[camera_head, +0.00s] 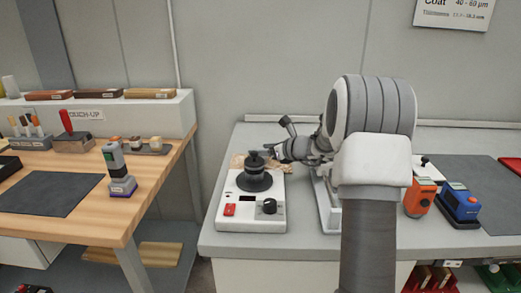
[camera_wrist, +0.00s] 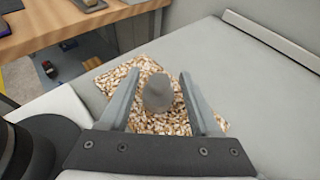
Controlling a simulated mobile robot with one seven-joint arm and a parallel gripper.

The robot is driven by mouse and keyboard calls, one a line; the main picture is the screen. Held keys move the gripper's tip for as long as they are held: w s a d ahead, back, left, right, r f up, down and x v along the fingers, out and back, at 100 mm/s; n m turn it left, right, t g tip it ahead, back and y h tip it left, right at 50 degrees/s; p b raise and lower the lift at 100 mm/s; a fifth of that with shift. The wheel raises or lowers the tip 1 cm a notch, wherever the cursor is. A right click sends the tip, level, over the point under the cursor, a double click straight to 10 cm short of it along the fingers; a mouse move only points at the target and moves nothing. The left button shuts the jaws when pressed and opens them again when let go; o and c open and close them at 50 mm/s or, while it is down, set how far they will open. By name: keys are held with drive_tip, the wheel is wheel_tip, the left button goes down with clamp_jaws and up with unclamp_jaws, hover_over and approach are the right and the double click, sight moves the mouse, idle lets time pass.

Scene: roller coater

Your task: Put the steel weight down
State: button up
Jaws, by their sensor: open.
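A smooth grey rounded piece, which looks like the steel weight (camera_wrist: 158,95), stands on a speckled brown-and-cream mat (camera_wrist: 122,76) in the wrist view. My gripper (camera_wrist: 159,76) is open, with one finger on each side of the weight and visible gaps between. In the head view my gripper (camera_head: 274,153) reaches left behind a white device (camera_head: 236,211). A little of the tan mat (camera_head: 236,161) shows behind that device. I cannot make out the weight there.
A dark stepped piece (camera_head: 256,167) sits on the device's round black plate, close to my gripper; it also shows in the wrist view (camera_wrist: 22,150). An orange gauge (camera_head: 419,196) and a blue one (camera_head: 461,204) stand right. The wooden bench (camera_head: 85,229) is left, across a gap.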

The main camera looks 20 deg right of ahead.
drive_tip(key=p+v, duration=0.1)
drive_tip(key=v, duration=1)
